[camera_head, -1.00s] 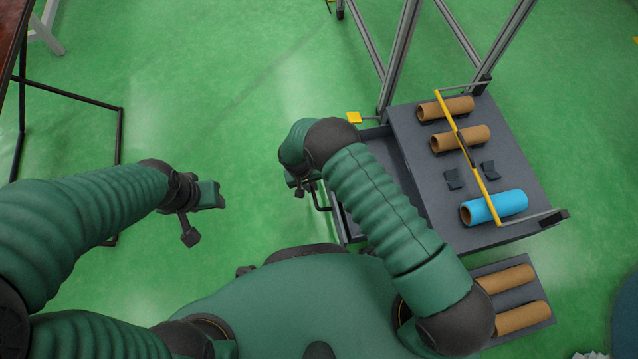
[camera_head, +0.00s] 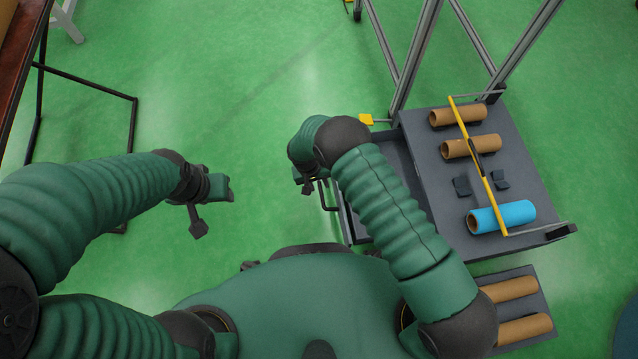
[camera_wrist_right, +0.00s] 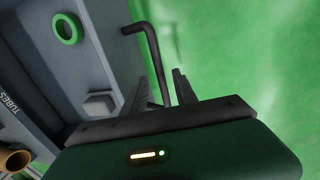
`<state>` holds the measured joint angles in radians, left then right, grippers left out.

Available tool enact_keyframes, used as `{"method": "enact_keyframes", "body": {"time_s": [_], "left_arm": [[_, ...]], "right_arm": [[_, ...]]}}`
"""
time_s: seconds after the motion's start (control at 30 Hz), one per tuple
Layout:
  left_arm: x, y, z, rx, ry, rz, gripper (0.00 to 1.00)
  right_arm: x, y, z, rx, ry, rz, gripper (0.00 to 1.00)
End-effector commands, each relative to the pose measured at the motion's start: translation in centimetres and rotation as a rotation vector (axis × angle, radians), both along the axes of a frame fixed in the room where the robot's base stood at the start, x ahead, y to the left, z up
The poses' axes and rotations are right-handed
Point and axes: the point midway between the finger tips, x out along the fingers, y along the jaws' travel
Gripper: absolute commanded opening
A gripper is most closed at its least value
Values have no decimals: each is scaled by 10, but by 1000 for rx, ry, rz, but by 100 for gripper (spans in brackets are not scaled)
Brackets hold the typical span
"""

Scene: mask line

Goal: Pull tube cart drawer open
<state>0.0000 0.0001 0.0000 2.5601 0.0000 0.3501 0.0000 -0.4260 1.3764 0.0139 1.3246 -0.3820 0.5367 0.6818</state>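The tube cart (camera_head: 535,170) stands at the right with a grey top. Its drawer (camera_head: 402,165) sticks out on the left side, partly open, its front half covered by my right arm. The drawer's bent black handle (camera_head: 328,197) shows at its left side. My right gripper (camera_head: 309,184) is at this handle. In the right wrist view the handle (camera_wrist_right: 152,50) runs between the two separated fingers of my right gripper (camera_wrist_right: 158,88); contact cannot be told. My left gripper (camera_head: 212,205) is open and empty over the floor, left of the cart.
Brown tubes (camera_head: 470,146) and a blue tube (camera_head: 502,216) lie on the cart top under a yellow bar (camera_head: 487,190). More brown tubes (camera_head: 523,328) lie on a lower shelf. In the right wrist view, a green ring (camera_wrist_right: 68,28) is by the drawer. The floor between my arms is clear.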

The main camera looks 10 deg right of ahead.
Motion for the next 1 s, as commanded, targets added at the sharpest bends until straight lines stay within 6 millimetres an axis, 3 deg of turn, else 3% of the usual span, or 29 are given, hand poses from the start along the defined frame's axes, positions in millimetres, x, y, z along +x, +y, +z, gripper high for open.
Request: {"method": "enact_keyframes", "body": {"time_s": [0.03,0.3,0.5,0.67,1.0], "left_arm": [[0,0,14,0,0,0,45],[0,0,56,0,-1,0,45],[0,0,74,0,-1,0,45],[0,0,77,0,0,0,45],[0,0,76,0,0,0,45]], "right_arm": [[1,3,20,0,-3,2,34],[0,18,99,1,-2,-1,34],[-1,27,140,1,-1,0,34],[-2,29,150,0,1,0,34],[-2,29,150,0,0,0,34]]}}
